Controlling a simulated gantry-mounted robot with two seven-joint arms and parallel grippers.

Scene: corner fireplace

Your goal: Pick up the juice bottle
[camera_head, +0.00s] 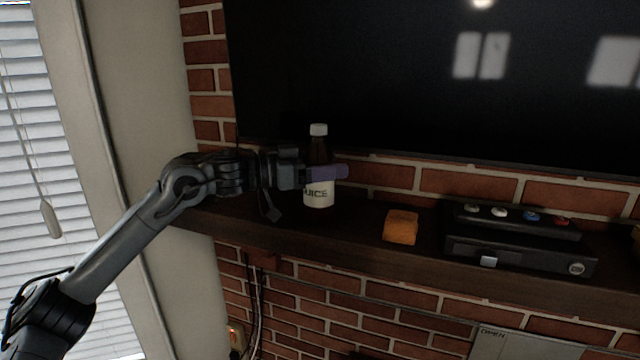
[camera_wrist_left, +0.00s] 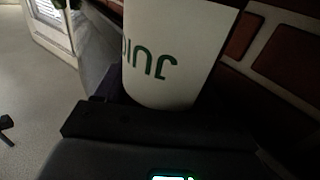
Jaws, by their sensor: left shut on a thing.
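The juice bottle (camera_head: 319,190) has a white cap, a dark brown body and a white label reading "JUICE". It stands upright at the mantel shelf, and I cannot tell whether its base touches the wood. My left gripper (camera_head: 328,172) reaches in from the left and is shut on the bottle just above the label, with a purplish finger across its front. In the left wrist view the label (camera_wrist_left: 165,50) fills the upper middle, upside down and close to the gripper. My right gripper is not in view.
The dark wooden mantel shelf (camera_head: 350,238) also holds an orange block (camera_head: 401,227) right of the bottle. A black box with coloured buttons (camera_head: 520,240) sits further right. A dark television screen (camera_head: 420,80) and brick wall stand close behind.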

